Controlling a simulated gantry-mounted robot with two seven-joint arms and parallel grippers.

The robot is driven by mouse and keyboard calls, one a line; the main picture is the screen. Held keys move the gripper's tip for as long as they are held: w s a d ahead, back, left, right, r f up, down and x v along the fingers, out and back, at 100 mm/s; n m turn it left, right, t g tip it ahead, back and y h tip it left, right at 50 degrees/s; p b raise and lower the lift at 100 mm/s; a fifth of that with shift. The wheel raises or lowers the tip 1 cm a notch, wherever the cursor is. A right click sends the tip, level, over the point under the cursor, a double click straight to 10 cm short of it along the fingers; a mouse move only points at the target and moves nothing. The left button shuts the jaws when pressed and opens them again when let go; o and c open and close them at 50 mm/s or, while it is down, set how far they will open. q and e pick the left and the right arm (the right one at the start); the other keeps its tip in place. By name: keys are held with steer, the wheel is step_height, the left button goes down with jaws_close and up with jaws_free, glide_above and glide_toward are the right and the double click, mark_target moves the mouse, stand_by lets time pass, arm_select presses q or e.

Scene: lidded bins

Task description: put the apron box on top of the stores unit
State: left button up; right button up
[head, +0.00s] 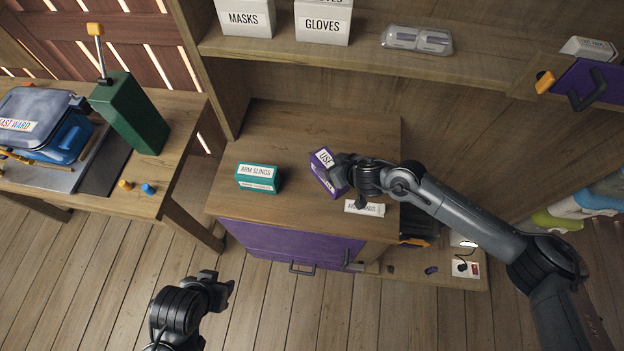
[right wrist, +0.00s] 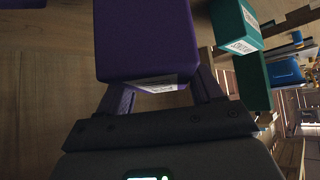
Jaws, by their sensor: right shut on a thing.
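A purple box (head: 324,176) with a white label reading "USE" at its visible end is in my right gripper (head: 345,178); I take it for the apron box. In the right wrist view the purple box (right wrist: 147,40) sits between the two fingers, which are shut on it. The box is over the wooden top of the stores unit (head: 290,135), the cabinet with a purple front. It looks tilted; I cannot tell whether it touches the top. My left gripper (head: 217,284) is low, in front of the unit and apart from it; its jaw opening is unclear.
A teal arm slings box (head: 258,178) stands on the unit's top, left of the purple box. A white label (head: 364,207) shows at the front right. The shelf above holds masks (head: 245,18) and gloves (head: 323,25) boxes. The top's back is clear.

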steer(key=a+f, duration=0.5)
steer(key=f, duration=0.2)
steer(key=shift+s+a+b, duration=0.15)
steer(key=shift+a+b, duration=0.2)
steer(key=shift+f, duration=0.1)
steer(key=shift+f, duration=0.15)
steer(key=shift+f, duration=0.15)
steer(key=o, duration=1.2)
steer(key=shift+r, duration=0.2)
